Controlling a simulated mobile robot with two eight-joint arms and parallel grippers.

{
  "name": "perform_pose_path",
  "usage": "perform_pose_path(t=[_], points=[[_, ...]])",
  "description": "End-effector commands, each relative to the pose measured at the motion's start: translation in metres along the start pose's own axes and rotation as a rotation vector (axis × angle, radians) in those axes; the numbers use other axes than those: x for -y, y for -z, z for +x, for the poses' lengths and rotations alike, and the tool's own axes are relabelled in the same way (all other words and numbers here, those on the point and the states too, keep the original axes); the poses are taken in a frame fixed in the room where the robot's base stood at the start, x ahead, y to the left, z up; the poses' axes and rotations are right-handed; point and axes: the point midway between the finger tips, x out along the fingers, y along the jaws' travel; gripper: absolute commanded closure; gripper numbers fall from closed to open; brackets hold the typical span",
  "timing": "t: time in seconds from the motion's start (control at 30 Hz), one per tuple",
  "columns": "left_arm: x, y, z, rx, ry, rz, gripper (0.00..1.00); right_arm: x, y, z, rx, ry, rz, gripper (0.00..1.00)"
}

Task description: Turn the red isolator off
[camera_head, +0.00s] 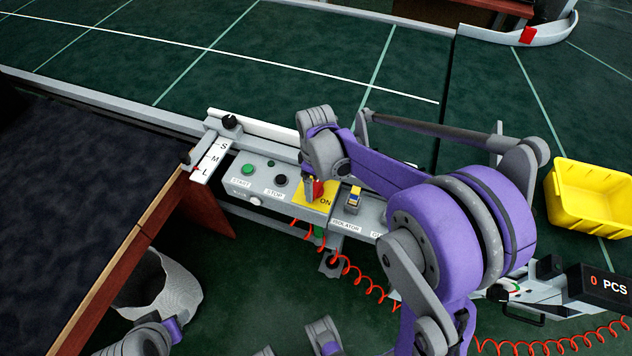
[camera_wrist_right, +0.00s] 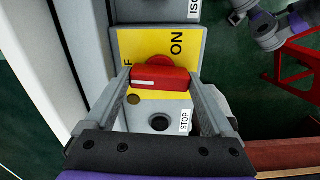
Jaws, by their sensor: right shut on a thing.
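The red isolator (camera_head: 319,188) is a red rotary handle on a yellow plate (camera_wrist_right: 131,45) on the grey control panel. In the right wrist view the red handle (camera_wrist_right: 160,79) lies crosswise, with a white mark on its left part. "ON" is at the plate's right; only an "F" of the left label shows. My right gripper (camera_wrist_right: 160,84) is shut on the handle, one finger at each end. In the head view, the right gripper (camera_head: 312,186) reaches down onto it and partly hides it. Grey and purple parts of my left arm show at the bottom; its jaws are unclear.
A green start button (camera_head: 247,169) and black stop button (camera_head: 281,180) sit beside the plate. A size slider (camera_head: 211,160) stands left of them. A yellow bin (camera_head: 590,200) and counter display (camera_head: 600,287) are at right. The green conveyor (camera_head: 260,60) is behind.

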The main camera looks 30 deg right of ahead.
Motion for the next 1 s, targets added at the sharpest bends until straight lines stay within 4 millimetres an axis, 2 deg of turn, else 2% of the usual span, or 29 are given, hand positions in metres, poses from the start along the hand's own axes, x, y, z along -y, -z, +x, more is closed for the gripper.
perform_pose_path(t=[0.3, 0.77, 0.8, 0.87, 1.0], points=[[0.0, -0.0001, 0.0002, 0.0, 0.0, 0.0, 0.5, -0.0008, 0.0006, -0.0009, -0.002, -0.002, -0.097, 0.68], [0.0, -0.0001, 0.0002, 0.0, 0.0, 0.0, 0.5, -0.0009, 0.0004, -0.0009, -0.001, -0.002, -0.111, 0.68], [0.0, -0.0001, 0.0002, 0.0, 0.0, 0.0, 0.5, -0.0009, 0.0004, -0.0009, -0.001, -0.002, -0.111, 0.11], [0.0, -0.0001, 0.0002, 0.0, 0.0, 0.0, 0.5, -0.0008, 0.0004, -0.0008, -0.001, -0.002, -0.111, 0.0], [0.0, -0.0002, 0.0002, 0.0, 0.0, 0.0, 0.5, -0.0005, 0.0003, -0.0005, -0.001, -0.001, -0.11, 0.0]])
